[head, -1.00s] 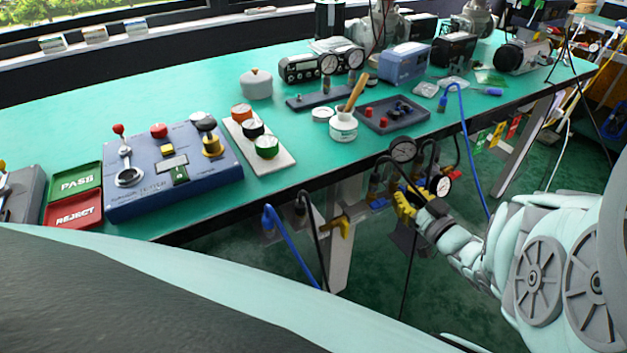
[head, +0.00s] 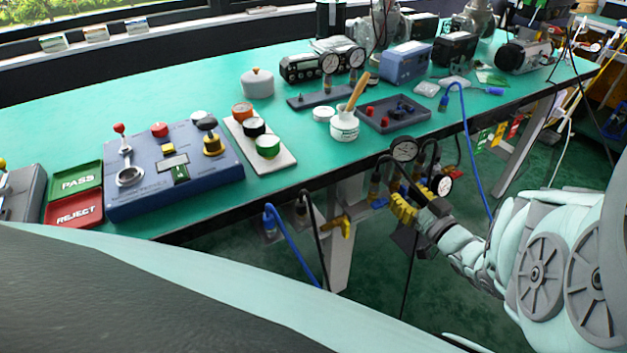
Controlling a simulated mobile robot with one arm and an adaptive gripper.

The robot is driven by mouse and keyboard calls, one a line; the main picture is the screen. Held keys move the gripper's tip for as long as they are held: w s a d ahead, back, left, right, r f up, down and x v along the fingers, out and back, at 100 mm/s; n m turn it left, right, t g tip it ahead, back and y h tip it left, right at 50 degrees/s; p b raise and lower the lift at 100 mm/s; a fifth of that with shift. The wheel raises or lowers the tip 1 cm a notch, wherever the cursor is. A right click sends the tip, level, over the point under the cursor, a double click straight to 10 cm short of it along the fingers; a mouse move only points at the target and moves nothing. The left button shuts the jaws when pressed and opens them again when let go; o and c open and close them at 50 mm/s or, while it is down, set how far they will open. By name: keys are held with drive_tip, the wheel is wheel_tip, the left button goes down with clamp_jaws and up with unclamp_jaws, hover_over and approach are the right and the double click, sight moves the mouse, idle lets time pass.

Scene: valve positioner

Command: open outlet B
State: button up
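Below the bench's front edge hangs a cluster of fittings with two round gauges, a larger upper gauge (head: 404,149) and a smaller lower gauge (head: 445,185). Brass and blue fittings (head: 376,186) show at its left. I cannot read any outlet label, so I cannot tell which one is outlet B. My gripper (head: 401,207), with yellow fingers, is right at the lower part of this cluster. It covers what is behind it. Whether its fingers are open or closed on a part is too small to see. A separate yellow valve handle (head: 339,227) sits further left under the bench.
The green bench (head: 300,178) carries a blue control box (head: 172,172), PASS and REJECT trays (head: 75,197), a white pot with a brush (head: 344,126) and a grey tray (head: 412,121). Blue hoses (head: 290,247) and black cables hang below the front edge near my arm.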

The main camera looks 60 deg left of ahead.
drive_tip(key=shift+o, duration=0.2)
drive_tip(key=shift+d, duration=0.1)
drive_tip(key=s+d, duration=0.1)
drive_tip(key=d, duration=1)
drive_tip(key=shift+d, duration=0.4)
